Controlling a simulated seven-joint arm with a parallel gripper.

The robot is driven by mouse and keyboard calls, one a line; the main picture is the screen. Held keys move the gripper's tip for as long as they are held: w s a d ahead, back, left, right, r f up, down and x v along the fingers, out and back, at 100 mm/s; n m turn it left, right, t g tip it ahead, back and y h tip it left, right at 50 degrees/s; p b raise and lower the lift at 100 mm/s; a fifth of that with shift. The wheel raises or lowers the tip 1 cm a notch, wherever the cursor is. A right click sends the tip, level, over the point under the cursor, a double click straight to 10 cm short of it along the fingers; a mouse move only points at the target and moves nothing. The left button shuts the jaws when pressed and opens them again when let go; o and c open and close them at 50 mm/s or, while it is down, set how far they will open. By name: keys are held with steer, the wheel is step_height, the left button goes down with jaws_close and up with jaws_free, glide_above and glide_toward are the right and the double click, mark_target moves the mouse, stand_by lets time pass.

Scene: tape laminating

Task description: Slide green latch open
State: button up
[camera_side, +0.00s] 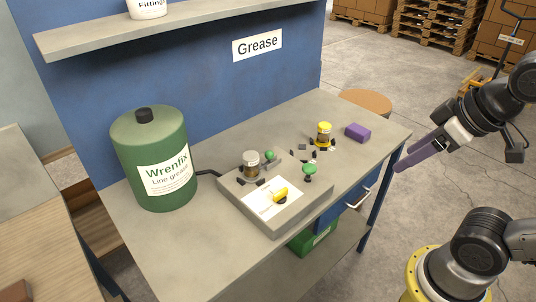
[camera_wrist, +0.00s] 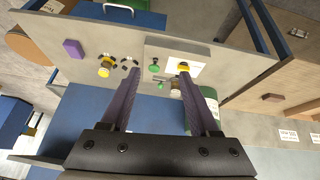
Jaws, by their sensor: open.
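A grey fixture box (camera_side: 285,222) lies on the workbench. Two green parts are on it: a small round green knob (camera_side: 269,155) near its back edge and a wider green knob (camera_side: 309,169) at its right. I cannot tell which is the green latch. My gripper (camera_side: 399,168) is open and empty, well right of the bench, with purple fingers. Its fingers also show spread in the wrist view (camera_wrist: 159,73).
A yellow handle (camera_side: 280,194) and a clear jar (camera_side: 251,164) sit on the box. A large green grease drum (camera_side: 155,165) stands left. A yellow-topped jar (camera_side: 324,134) and a purple block (camera_side: 358,132) are at the bench's back right. A shelf (camera_side: 200,30) hangs above.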

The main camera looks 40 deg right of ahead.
steer(key=w+r+n, duration=0.2)
steer(key=w+r, duration=0.2)
steer(key=n+g+h, duration=0.3)
steer(key=n, duration=0.3)
glide_above(269, 152)
steer(key=s+a, duration=0.4)
step_height(269, 152, down, 10)
steer(key=x, duration=1.3)
steer(key=shift+w, duration=0.2)
jaws_close()
